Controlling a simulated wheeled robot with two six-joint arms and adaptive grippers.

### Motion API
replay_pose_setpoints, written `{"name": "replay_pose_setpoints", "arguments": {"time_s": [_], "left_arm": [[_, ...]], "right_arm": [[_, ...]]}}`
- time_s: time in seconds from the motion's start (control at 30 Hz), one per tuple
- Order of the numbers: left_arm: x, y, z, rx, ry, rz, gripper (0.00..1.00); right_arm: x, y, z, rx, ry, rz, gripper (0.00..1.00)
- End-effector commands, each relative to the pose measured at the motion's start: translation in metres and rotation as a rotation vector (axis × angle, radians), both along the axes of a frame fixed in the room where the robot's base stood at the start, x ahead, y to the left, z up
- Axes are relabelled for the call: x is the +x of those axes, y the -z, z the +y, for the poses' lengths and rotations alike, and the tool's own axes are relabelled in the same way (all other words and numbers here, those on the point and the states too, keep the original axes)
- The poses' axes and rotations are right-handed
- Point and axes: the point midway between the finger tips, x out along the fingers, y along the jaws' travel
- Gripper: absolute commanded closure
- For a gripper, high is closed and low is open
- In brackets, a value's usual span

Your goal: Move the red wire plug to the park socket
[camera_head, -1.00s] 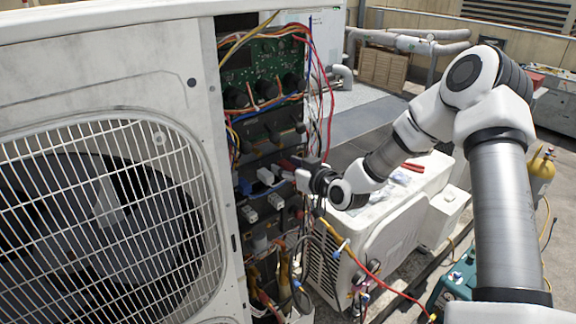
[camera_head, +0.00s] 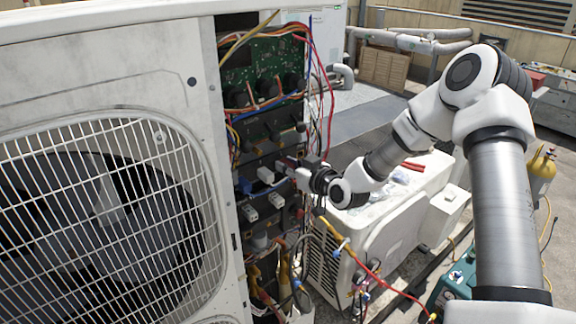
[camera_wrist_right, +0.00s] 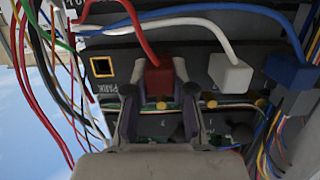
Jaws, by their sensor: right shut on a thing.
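The red wire plug (camera_wrist_right: 159,77) sits between the fingertips of my right gripper (camera_wrist_right: 158,85) in the right wrist view, with its red wire arching up to the left. The gripper is shut on it. The plug is at the face of the dark terminal strip; I cannot tell whether it is seated. The park socket (camera_wrist_right: 102,67), an empty square with a yellow rim beside the word PARK, lies left of the plug. In the head view my right gripper (camera_head: 292,171) is at the open electrical bay, and the plug is hard to make out. My left gripper is not in view.
A white plug (camera_wrist_right: 230,74) and a blue plug (camera_wrist_right: 287,84) sit to the right on the same strip. Loose wires (camera_wrist_right: 50,85) hang at the left near the park socket. The condenser's fan grille (camera_head: 110,220) stands left of the bay.

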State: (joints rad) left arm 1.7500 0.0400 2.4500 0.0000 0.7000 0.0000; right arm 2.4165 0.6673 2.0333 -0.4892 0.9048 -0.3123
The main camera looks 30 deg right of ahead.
Motion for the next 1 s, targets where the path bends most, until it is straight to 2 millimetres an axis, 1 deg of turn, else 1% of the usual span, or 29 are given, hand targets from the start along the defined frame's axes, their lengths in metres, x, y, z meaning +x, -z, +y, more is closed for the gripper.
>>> {"name": "replay_pose_setpoints", "arguments": {"time_s": [1.0], "left_arm": [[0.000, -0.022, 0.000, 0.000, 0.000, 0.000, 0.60]], "right_arm": [[-0.036, -0.001, -0.003, 0.003, 0.001, 0.002, 1.00]]}}
